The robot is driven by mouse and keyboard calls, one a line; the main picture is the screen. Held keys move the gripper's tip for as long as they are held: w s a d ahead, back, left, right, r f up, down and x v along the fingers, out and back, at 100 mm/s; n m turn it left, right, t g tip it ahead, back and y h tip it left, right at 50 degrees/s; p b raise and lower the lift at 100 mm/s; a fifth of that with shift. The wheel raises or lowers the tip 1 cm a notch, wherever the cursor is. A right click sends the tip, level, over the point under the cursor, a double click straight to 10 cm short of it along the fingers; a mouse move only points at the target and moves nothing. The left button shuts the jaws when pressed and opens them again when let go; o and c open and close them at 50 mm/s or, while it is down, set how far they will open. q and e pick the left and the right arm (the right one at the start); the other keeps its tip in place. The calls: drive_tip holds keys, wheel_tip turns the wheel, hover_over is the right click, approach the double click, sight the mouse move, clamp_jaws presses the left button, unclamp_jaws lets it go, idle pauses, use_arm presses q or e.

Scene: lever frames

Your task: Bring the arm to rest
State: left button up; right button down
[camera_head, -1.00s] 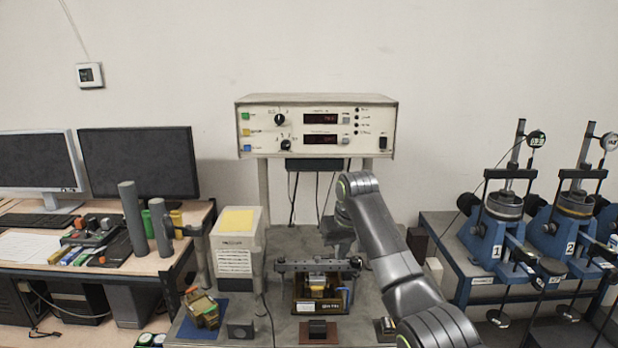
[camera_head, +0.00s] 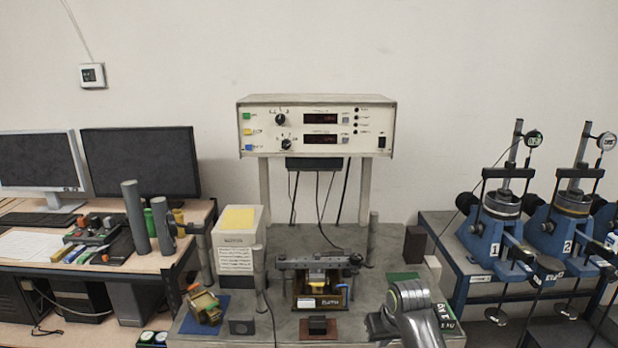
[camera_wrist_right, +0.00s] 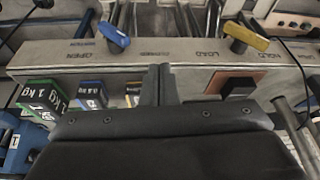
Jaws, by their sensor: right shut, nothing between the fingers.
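My right arm (camera_head: 412,312) is folded low at the front right of the grey bench in the head view, with its fingers hard to make out there. In the right wrist view my right gripper (camera_wrist_right: 160,84) is shut, with its two fingers together and nothing between them. It is above the bench, in front of a labelled panel. The panel carries a blue-tipped lever (camera_wrist_right: 115,37) and a yellow-tipped lever (camera_wrist_right: 245,36), both apart from the fingers. My left gripper is not in view.
Blue presses (camera_head: 490,240) stand at right, a desk with monitors at left.

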drive_tip(key=s+d+f, duration=0.3)
drive_tip(key=s, duration=0.4)
drive_tip(key=s+d+f+m+h, duration=0.1)
drive_tip(key=s+d+f, duration=0.25)
drive_tip(key=s, duration=0.35)
drive_tip(key=s+d+f, duration=0.3)
drive_tip(key=s+f, duration=0.1)
drive_tip(key=s, duration=0.3)
drive_tip(key=s+d+r+m+h, duration=0.1)
drive_tip(key=s+d+r, duration=0.1)
drive_tip(key=s, duration=0.8)
drive_tip(key=s+d+r+h, duration=0.1)
drive_tip(key=s+d+r, duration=0.1)
drive_tip(key=s, duration=0.8)
wheel_tip(320, 180, down, 27)
drive_tip(key=d+g+b, duration=0.1)
drive_tip(key=g+b, duration=0.1)
drive_tip(key=s+a+f+y+b, duration=0.1)
drive_tip(key=s+f+b, duration=0.1)
drive_tip(key=s+f, duration=1.3)
wheel_tip(320, 180, down, 3)
drive_tip(key=shift+g, duration=0.4)
